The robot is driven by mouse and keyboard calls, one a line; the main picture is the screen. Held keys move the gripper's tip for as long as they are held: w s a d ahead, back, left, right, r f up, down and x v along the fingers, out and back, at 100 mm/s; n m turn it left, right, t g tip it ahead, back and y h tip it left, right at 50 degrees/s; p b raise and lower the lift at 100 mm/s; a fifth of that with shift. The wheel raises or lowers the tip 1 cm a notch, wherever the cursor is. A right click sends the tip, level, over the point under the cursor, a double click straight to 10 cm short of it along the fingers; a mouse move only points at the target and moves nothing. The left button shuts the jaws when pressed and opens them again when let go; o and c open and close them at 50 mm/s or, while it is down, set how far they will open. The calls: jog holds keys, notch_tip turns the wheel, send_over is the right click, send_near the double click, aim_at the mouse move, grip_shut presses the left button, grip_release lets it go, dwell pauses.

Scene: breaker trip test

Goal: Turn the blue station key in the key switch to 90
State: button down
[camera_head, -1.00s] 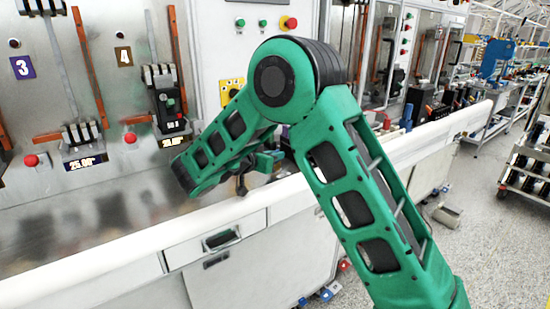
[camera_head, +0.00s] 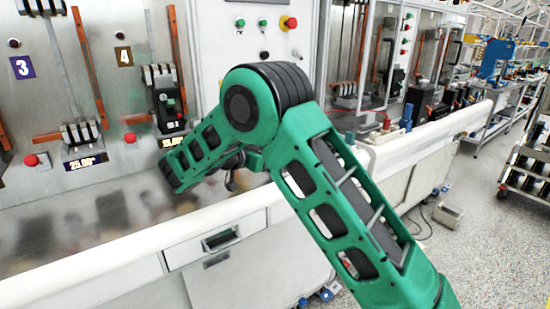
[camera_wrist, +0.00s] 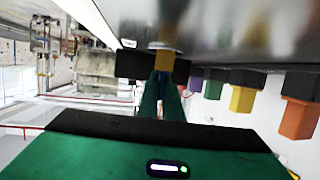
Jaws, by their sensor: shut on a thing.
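In the wrist view my gripper (camera_wrist: 163,88) reaches up the picture with its green fingers close together. They are shut on the blue key (camera_wrist: 160,84), of which only a thin blue strip shows between them. A black part and a brass-coloured cylinder (camera_wrist: 166,62) sit just beyond the fingertips, in line with the key. I cannot tell how far the key is in the key switch or at what angle it stands. In the head view my arm hides most of the gripper and the key.
The wrist view shows a row of coloured pieces with black collars on the right: purple (camera_wrist: 196,83), green (camera_wrist: 213,89), yellow (camera_wrist: 242,98) and orange (camera_wrist: 297,118). A metal surface (camera_wrist: 235,25) lies close above. The head view shows breaker panels behind the white bench edge (camera_head: 130,240).

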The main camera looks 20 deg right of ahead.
jog(key=shift+f, duration=0.1)
jog(key=shift+m+g, duration=0.3)
jog(key=c, duration=1.9)
grip_release()
jog(key=shift+h, duration=0.3)
jog(key=shift+o, duration=0.2)
